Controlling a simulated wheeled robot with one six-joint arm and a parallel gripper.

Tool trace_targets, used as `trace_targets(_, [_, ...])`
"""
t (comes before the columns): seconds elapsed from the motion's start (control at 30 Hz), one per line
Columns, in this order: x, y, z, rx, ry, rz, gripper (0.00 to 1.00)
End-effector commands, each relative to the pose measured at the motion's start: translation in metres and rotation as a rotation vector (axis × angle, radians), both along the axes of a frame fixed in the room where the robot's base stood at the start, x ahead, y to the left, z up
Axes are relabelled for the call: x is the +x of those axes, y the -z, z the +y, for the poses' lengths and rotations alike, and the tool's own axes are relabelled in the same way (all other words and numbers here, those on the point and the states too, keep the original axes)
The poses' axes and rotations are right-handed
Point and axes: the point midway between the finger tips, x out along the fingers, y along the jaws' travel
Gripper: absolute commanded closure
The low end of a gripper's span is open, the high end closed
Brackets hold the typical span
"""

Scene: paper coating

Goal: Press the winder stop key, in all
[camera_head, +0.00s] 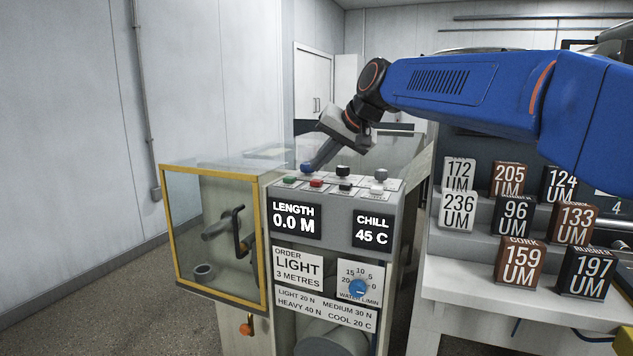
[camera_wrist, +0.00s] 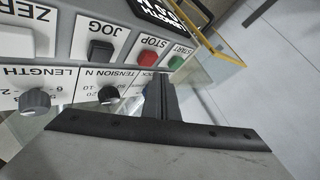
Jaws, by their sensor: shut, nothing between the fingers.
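The red stop key (camera_head: 316,184) sits on top of the grey console, between the green start key (camera_head: 290,181) and the black jog key (camera_head: 345,187). In the wrist view the red key (camera_wrist: 148,57) is labelled STOP, with the green key (camera_wrist: 176,62) beside it. My gripper (camera_head: 312,166) is shut and empty, pointing down at the console's back row beside the blue knob (camera_head: 305,168). In the wrist view my fingertips (camera_wrist: 160,78) appear just short of the red key and partly hide the blue knob. I cannot tell whether they touch anything.
Black and grey knobs (camera_head: 342,172) stand in the back row. The length display (camera_head: 296,219) reads 0.0 M; the chill display (camera_head: 372,232) reads 45 C. A yellow-framed clear guard (camera_head: 168,225) stands left. Labelled blocks (camera_head: 516,215) fill the shelves at right.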

Motion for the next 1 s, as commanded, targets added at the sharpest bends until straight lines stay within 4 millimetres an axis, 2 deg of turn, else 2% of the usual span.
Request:
trace_targets(0.5, [0.001, -0.040, 0.000, 0.001, 0.000, -0.001, 1.00])
trace_targets(1.0, [0.000, -0.043, 0.000, 0.000, 0.001, -0.001, 1.00])
